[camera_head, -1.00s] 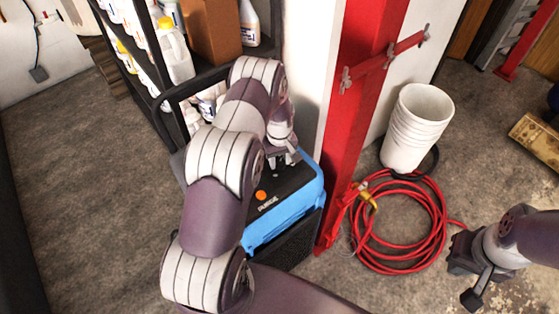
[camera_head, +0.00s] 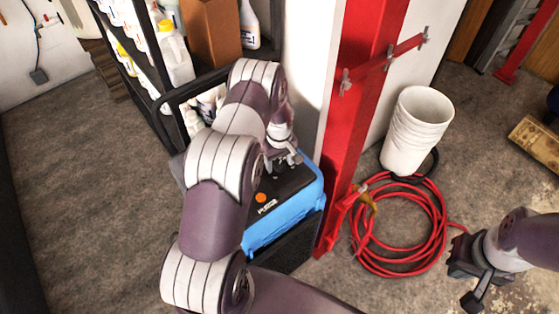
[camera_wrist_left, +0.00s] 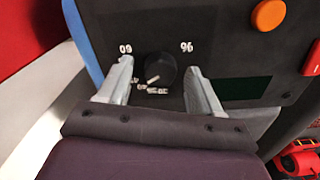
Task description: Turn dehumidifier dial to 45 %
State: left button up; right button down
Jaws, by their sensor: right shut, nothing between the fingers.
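The dehumidifier (camera_head: 290,212) is a blue box with a black top, standing on the floor beside the red post. Its round black dial (camera_wrist_left: 160,72) shows in the left wrist view. A white pointer mark on it points to the lower left, and small white figures sit around it. Some are too small or tilted to read surely. My left gripper (camera_wrist_left: 158,64) is open, with one finger on each side of the dial; I cannot tell whether they touch it. In the head view my left gripper (camera_head: 284,162) is over the panel. My right gripper (camera_head: 466,282) is shut and empty at the lower right.
An orange button (camera_wrist_left: 269,14) and a dark display (camera_wrist_left: 240,90) lie on the same panel. A shelf of bottles (camera_head: 150,75) stands behind. A red post (camera_head: 350,130), a coiled red hose (camera_head: 398,272) and white buckets (camera_head: 415,130) are to the right. Floor at left is clear.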

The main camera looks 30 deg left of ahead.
aim_at(279, 164)
pick_arm(q)
notch_tip(279, 164, up, 13)
jog(key=b, duration=0.2)
jog(key=shift+f, duration=0.15)
dwell(0.3)
